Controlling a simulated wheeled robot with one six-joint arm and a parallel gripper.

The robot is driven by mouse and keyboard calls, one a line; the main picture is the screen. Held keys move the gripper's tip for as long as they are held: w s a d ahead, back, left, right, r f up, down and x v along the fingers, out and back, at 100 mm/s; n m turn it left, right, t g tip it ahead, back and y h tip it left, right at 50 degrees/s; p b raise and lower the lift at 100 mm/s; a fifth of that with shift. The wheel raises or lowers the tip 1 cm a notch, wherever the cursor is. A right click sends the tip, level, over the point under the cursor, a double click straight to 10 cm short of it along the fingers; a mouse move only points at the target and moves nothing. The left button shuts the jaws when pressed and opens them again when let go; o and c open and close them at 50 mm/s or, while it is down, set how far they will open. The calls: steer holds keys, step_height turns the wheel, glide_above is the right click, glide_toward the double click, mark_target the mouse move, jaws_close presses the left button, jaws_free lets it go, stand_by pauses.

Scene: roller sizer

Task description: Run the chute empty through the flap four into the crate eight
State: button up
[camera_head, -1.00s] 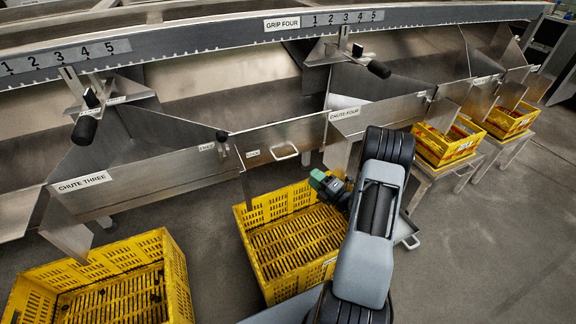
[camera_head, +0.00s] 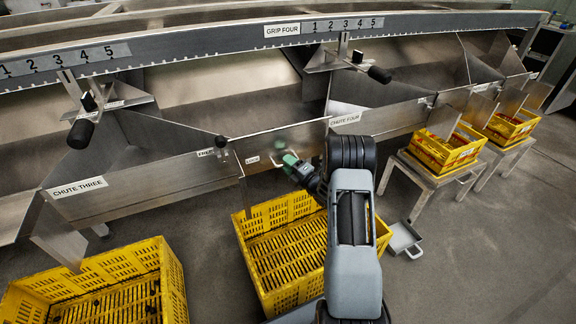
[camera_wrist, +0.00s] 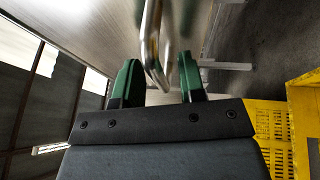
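The panel marked CHUTE FOUR (camera_head: 345,119) is at the middle right of the head view. To its left is a metal flap panel (camera_head: 305,136), which looks shut, with a dark-knobbed latch (camera_head: 221,142) at its left end. My gripper (camera_head: 287,159) is at this flap's front. In the wrist view my gripper (camera_wrist: 158,78) is open, with a bent metal handle (camera_wrist: 153,40) between its green fingers, not clamped. Below the flap stands a yellow slatted crate (camera_head: 255,262) with no contents visible; my arm hides its right part. I cannot read any crate number.
Another yellow crate (camera_head: 172,285) stands at lower left, below CHUTE THREE (camera_head: 78,187). A small grey tray (camera_head: 404,238) lies on the floor, right of my arm. Floor at lower right is clear.

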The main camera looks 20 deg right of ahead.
steer(key=shift+w+a, duration=0.1)
jaws_close()
stand_by(0.3)
